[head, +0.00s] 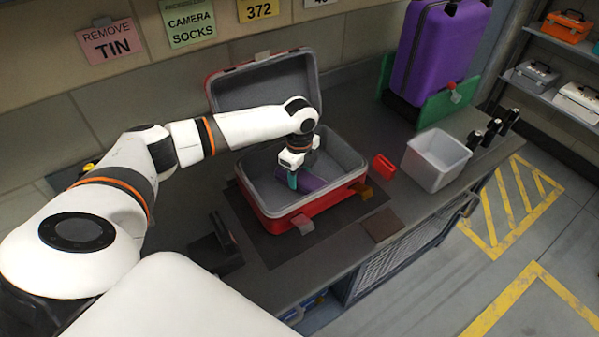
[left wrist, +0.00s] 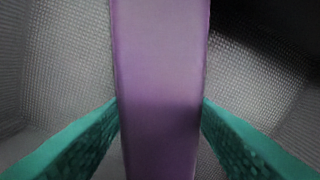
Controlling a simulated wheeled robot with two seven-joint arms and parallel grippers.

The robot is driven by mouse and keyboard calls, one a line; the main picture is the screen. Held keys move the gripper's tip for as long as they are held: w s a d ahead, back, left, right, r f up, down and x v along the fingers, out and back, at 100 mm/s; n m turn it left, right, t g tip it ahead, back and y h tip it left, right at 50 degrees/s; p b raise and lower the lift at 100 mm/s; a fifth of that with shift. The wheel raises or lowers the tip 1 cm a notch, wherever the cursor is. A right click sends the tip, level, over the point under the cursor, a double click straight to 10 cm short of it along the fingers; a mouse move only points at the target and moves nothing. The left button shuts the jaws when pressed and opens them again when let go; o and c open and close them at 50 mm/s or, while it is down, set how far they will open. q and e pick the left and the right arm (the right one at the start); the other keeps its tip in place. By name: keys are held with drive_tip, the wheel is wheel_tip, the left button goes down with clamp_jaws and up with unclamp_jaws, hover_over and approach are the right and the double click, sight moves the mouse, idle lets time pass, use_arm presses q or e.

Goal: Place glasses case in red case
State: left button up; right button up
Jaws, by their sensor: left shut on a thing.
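The red case (head: 318,206) lies open on the table, its lid (head: 262,88) raised at the back and its inside lined in grey. My left gripper (head: 295,181) reaches down into its lower half from above. It is shut on the purple glasses case (head: 313,183), which is within the red case's walls. In the left wrist view the glasses case (left wrist: 160,70) stands upright in the picture between the two teal fingers (left wrist: 160,125), with grey lining around it. I cannot tell whether it touches the case's floor. My right gripper is not in view.
A dark mat (head: 270,249) lies under the red case. To its right are a small red item (head: 384,166), a grey-white bin (head: 436,162) and several black objects (head: 491,131). A purple suitcase (head: 437,50) stands behind. A dark stand (head: 216,247) is at the front left.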

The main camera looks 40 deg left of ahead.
sight(300, 175)
use_arm(q)
drive_tip(key=shift+f, duration=0.15)
drive_tip(key=o, duration=1)
wheel_tip(300, 175, up, 12)
drive_tip(key=shift+r+b, duration=0.15)
drive_tip(key=shift+b, duration=0.5)
